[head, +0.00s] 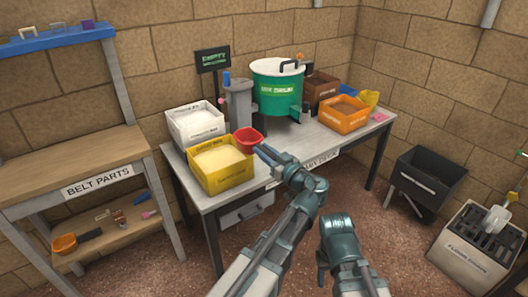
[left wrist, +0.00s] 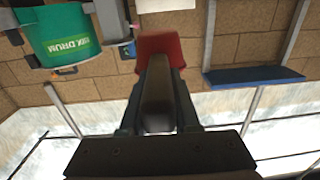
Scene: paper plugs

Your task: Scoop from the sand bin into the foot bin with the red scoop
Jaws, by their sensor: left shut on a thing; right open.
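The red scoop (head: 249,137) is above the back right corner of a yellow bin (head: 222,182) holding pale sand-like material. My left gripper (head: 264,153) is shut on its handle. In the left wrist view the red scoop (left wrist: 160,46) reaches out beyond the handle, between the fingers of my left gripper (left wrist: 158,105). No load is clear in the scoop. An orange bin (head: 345,122) with brown contents sits at the table's right. The bin labels are too small to read, so I cannot tell which is the foot bin. My right gripper (head: 338,222) is open, in front of the table.
A white bin (head: 196,126) with pale contents stands behind the yellow one. A grey cylinder (head: 239,103) and the green mix drum (head: 278,95) stand mid-table, between the yellow and orange bins. A brown bin (head: 320,88) is behind the orange one. A black bin (head: 428,176) stands right.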

